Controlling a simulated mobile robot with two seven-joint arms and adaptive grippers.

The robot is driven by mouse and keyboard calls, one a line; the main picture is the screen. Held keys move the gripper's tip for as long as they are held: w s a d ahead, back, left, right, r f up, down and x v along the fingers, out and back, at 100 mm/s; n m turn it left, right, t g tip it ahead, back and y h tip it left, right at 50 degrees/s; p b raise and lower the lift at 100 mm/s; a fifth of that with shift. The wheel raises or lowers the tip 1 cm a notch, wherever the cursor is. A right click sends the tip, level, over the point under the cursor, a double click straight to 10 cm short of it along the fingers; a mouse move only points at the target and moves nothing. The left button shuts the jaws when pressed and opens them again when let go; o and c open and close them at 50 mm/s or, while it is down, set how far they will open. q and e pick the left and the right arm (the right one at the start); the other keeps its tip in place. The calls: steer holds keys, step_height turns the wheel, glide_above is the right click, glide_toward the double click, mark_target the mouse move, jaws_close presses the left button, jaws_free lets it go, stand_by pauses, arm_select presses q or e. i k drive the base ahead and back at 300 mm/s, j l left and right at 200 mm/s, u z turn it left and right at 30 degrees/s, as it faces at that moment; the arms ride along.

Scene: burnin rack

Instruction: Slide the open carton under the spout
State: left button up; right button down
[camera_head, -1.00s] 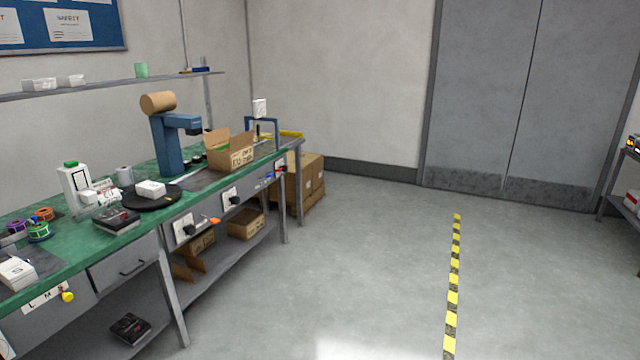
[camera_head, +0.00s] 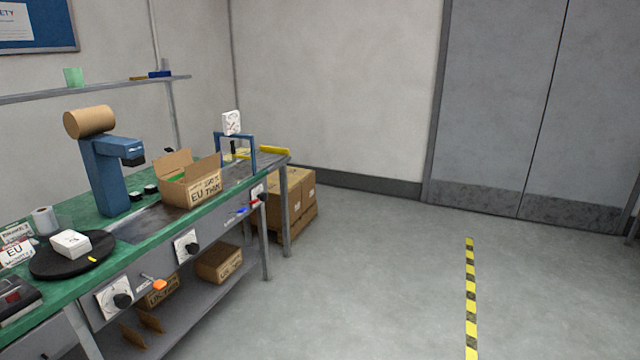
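The open carton (camera_head: 190,186) is a brown cardboard box with its flaps up and "EU" lettering on its front. It stands on the green-topped bench, on a grey strip, with something green showing inside. The spout (camera_head: 133,160) is the dark end of the arm on a blue post machine (camera_head: 106,175) that carries a brown paper roll (camera_head: 90,122). The carton is to the right of the spout, not beneath it. Neither of my grippers is in view.
A black turntable (camera_head: 50,266) with a white box (camera_head: 70,244) is left of the machine. A blue frame with a white dial (camera_head: 231,123) stands at the bench's far end. Brown cartons (camera_head: 290,200) sit on a pallet behind. Floor (camera_head: 370,270) right of the bench is clear.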

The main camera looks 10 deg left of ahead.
mark_target(173, 189)
steer(key=i+l+u, duration=0.1)
steer(key=i, duration=1.4)
steer(key=i+l+u, duration=0.15)
steer(key=i+u, duration=0.3)
steer(key=i+l+u, duration=0.35)
steer(key=i+u, duration=0.15)
steer(key=i+l+u, duration=0.3)
steer(key=u, duration=0.15)
steer(key=i+l+u, duration=0.25)
steer(key=l+u, duration=0.2)
